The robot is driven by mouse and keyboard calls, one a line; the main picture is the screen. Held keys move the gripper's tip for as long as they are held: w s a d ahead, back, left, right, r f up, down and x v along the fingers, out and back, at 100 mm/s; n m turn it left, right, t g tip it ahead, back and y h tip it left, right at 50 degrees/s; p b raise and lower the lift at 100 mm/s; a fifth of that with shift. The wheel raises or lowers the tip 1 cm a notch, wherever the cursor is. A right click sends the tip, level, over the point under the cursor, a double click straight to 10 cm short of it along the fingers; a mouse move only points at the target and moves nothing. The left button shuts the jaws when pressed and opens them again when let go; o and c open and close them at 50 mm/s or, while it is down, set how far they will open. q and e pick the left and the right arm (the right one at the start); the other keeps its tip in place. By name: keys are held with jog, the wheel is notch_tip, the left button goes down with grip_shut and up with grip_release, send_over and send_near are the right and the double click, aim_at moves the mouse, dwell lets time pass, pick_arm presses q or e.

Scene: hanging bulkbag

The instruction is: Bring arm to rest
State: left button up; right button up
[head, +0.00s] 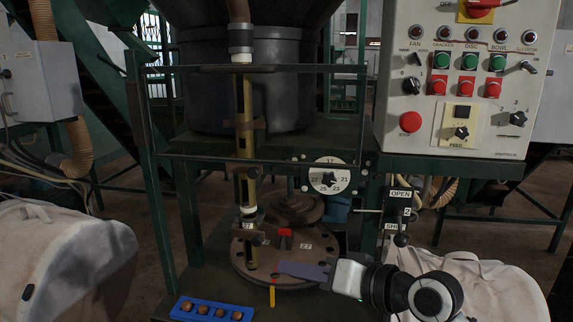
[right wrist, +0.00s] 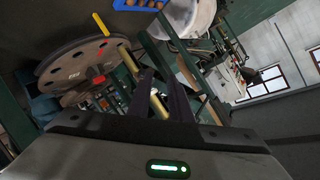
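My right arm comes in from the lower right of the head view, with its white and black wrist. Its right gripper (head: 290,268) points left, in front of the round disc plate (head: 268,281) of the machine. In the right wrist view, the two dark fingers of the right gripper (right wrist: 160,80) stand apart. A yellow post shows through the gap between them, and nothing appears to be held. My left arm and left gripper are not in view.
A control panel (head: 462,78) hangs at upper right, with an OPEN/SHUT lever (head: 400,225) below it. A numbered dial (head: 329,178) and green frame bars stand close by. A blue tray (head: 212,309) with several nuts lies at the front. Pale bulk bags (head: 62,262) flank the machine.

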jog(key=s+d+f+g+h, duration=0.1)
jog(key=s+d+f+h, duration=0.3)
jog(key=s+f, duration=0.5)
jog(key=s+d+f+g+h, duration=0.1)
jog(key=s+d+f+h, duration=0.1)
jog(key=s+d+f, duration=0.6)
jog(key=s+d+f+g+h, duration=0.2)
jog(key=s+d+f+h, duration=0.15)
jog(key=s, duration=0.45)
jog(key=s+d+f+g+h, duration=0.1)
jog(key=s+d+f+h, duration=0.1)
jog(key=s+d+f, duration=0.4)
jog(key=w+a+f+t+y, duration=0.2)
jog(key=a+f, duration=0.4)
jog(key=f, duration=0.4)
jog(key=w+t, duration=0.1)
jog(key=t, duration=0.1)
jog(key=shift+a+f+n+t+y, duration=0.3)
jog(key=shift+a+f+y, duration=0.05)
jog(key=shift+w, duration=0.1)
